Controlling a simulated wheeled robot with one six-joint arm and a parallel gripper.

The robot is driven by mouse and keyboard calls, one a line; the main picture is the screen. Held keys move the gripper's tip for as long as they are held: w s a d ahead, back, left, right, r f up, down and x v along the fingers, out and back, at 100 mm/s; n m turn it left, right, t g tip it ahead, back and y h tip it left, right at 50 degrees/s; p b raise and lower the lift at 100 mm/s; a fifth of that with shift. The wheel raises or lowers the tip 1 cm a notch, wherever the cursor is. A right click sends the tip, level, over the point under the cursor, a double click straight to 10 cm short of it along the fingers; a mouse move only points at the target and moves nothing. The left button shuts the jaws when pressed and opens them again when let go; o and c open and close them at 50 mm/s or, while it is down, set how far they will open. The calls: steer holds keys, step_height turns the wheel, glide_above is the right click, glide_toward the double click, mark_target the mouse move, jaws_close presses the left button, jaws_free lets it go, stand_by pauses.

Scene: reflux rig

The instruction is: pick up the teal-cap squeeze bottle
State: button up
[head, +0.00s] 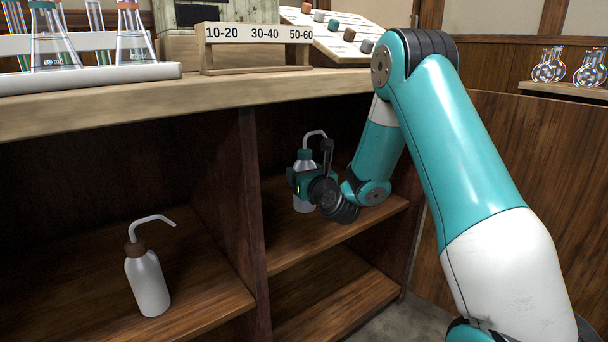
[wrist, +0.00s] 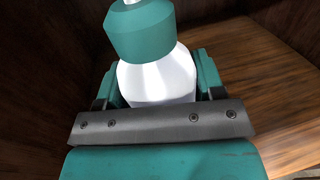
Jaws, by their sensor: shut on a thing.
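The teal-cap squeeze bottle (head: 304,200) stands upright on the upper shelf of the right compartment, with a white bent spout and a pale body. My gripper (head: 303,181) is around its body and shut on it. In the wrist view the teal cap (wrist: 140,32) and white shoulder of the bottle (wrist: 157,80) rise between the teal fingers of my gripper (wrist: 158,92). The lower body is hidden in the wrist view. I cannot tell whether the base touches the shelf.
The bench top (head: 150,97) overhangs the shelves and holds a labelled rack (head: 258,48) and flasks (head: 133,38). The right shelf (head: 340,228) has bare wood in front.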

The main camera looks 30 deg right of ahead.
mark_target(309, 159)
steer(key=shift+r+p, duration=1.85)
steer(key=shift+r, duration=0.5)
steer(key=shift+s+d, duration=0.1)
